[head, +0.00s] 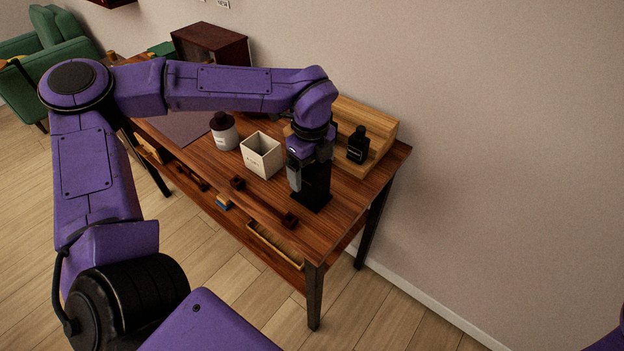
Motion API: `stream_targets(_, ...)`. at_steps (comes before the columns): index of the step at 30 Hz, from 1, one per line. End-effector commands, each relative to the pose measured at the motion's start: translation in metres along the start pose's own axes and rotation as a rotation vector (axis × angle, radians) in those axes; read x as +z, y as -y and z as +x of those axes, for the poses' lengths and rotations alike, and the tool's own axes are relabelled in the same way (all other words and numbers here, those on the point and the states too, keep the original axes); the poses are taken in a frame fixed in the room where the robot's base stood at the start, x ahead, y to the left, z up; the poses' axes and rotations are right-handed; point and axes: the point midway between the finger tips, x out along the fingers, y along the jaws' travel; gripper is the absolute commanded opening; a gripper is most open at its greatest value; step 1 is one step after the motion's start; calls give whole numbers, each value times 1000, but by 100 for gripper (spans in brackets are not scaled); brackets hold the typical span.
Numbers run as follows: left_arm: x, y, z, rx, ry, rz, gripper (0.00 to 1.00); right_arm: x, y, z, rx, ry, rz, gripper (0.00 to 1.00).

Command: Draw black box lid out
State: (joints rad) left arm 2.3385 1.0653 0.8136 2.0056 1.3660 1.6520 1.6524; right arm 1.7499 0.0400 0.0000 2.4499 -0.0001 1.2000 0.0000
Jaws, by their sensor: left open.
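A tall black box (316,190) stands on the wooden table (345,200) near its right end. My left gripper (303,178) comes down over the box from above, with one grey finger showing at the box's left side. The gripper is open. It hides the upper part of the box, so the lid cannot be made out, and I cannot tell whether the fingers touch it. My right gripper is not in view.
A cream open-topped box (261,158) and a white jar with a dark top (223,132) stand left of the black box. A black bottle (358,145) stands on a wooden stepped rack (366,116) behind it. The wall lies close behind the table.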

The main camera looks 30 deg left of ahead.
Motion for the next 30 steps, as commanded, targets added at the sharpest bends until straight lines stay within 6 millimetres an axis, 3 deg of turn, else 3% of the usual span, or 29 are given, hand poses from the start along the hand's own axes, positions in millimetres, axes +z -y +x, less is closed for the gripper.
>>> stream_targets(3,0,0,-1,0,0,0,90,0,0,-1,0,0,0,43)
stream_targets(5,0,0,-1,0,0,1,74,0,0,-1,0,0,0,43)
stream_targets(8,0,0,-1,0,0,1,42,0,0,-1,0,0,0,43)
stream_targets(9,0,0,-1,0,0,1,39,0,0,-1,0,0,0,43)
stream_targets(10,0,0,-1,0,0,1,39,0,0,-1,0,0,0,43)
stream_targets(11,0,0,-1,0,0,1,59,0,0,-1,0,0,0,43)
stream_targets(14,0,0,-1,0,0,1,29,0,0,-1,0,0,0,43)
stream_targets(30,0,0,-12,0,0,1,29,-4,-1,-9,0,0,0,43)
